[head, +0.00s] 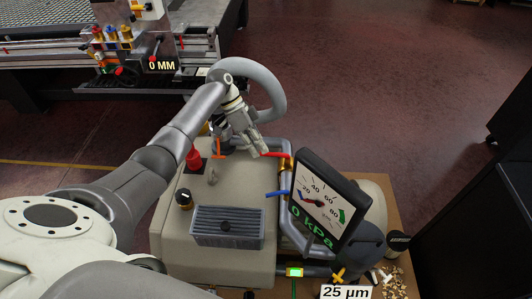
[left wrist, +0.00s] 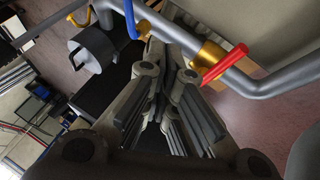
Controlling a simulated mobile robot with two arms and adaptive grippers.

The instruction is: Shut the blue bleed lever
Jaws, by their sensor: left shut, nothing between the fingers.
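The blue bleed lever (head: 277,194) sticks out to the left from the pipe beside the gauge, lying roughly level in the head view. It also shows at the top of the left wrist view (left wrist: 131,18). My left gripper (head: 261,151) is shut and empty, above and behind the blue lever, close to the red lever (head: 275,155). In the left wrist view the closed fingers (left wrist: 170,58) lie between the blue lever and the red lever (left wrist: 224,65); I cannot tell whether they touch the red one. My right gripper is not in view.
The gauge (head: 322,200) reads 0 kPa and stands just right of the blue lever. The grey pipe (head: 287,222) runs beneath the gauge.

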